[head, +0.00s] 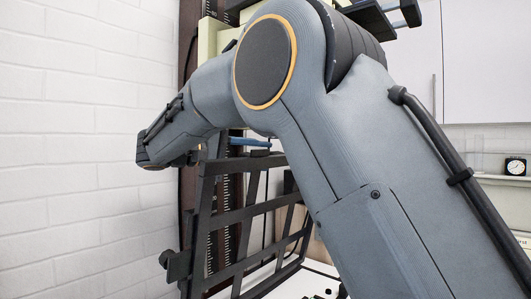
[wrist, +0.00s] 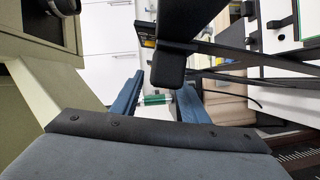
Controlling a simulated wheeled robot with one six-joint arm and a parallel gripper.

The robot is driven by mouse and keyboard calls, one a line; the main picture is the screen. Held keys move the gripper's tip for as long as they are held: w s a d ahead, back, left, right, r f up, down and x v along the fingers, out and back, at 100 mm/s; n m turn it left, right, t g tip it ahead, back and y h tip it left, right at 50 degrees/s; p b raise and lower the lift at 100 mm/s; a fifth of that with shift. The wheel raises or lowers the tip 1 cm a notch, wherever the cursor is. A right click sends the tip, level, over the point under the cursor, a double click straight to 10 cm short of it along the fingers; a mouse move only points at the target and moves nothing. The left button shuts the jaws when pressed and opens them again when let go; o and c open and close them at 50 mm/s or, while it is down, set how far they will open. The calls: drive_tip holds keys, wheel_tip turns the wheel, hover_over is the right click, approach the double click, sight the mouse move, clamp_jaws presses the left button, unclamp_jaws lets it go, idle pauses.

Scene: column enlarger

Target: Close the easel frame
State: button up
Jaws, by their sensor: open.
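The easel frame (head: 247,212), a dark frame with several cross bars, stands raised at a steep tilt left of centre in the head view. My arm hides its right part. In the wrist view a dark bar with a blunt block (wrist: 170,66) comes down from the top; it looks like part of the frame. My gripper (wrist: 157,103) has its two blue fingers apart, with the block just above the gap in the picture. I cannot tell whether they touch. In the head view only a blue finger piece shows near the frame's top edge.
The enlarger column (head: 189,60) with a scale rises behind the frame, close to a white brick wall (head: 80,150). A pale enlarger body (wrist: 22,105) fills the wrist view's left side. A shelf with a clock (head: 515,166) is at the far right.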

drive_tip(key=shift+p+x, duration=0.3)
drive_tip(key=shift+x, duration=0.85)
clamp_jaws()
drive_tip(key=shift+s+f, duration=0.1)
